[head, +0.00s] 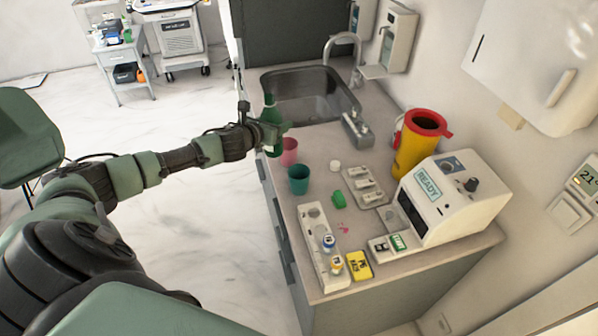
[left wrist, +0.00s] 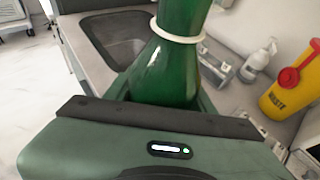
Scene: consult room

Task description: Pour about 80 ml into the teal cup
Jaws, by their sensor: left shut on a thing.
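The teal cup (head: 299,179) stands upright on the counter, near its left edge. A pink cup (head: 288,152) stands just behind it. My left gripper (head: 272,129) is shut on a green bottle (head: 269,113) and holds it upright near the counter's left edge, behind the pink cup. In the left wrist view the bottle (left wrist: 172,65) rises between the jaws, with a pale ring around its neck. The liquid inside cannot be made out. The cups do not show in the left wrist view. My right gripper is not in view.
A sink (head: 309,96) lies behind the bottle. A green block (head: 338,197), a white cap (head: 335,164), a vial rack (head: 318,240) and a white device (head: 452,200) stand to the right and front of the cups. A yellow waste bin (head: 411,150) stands by the wall.

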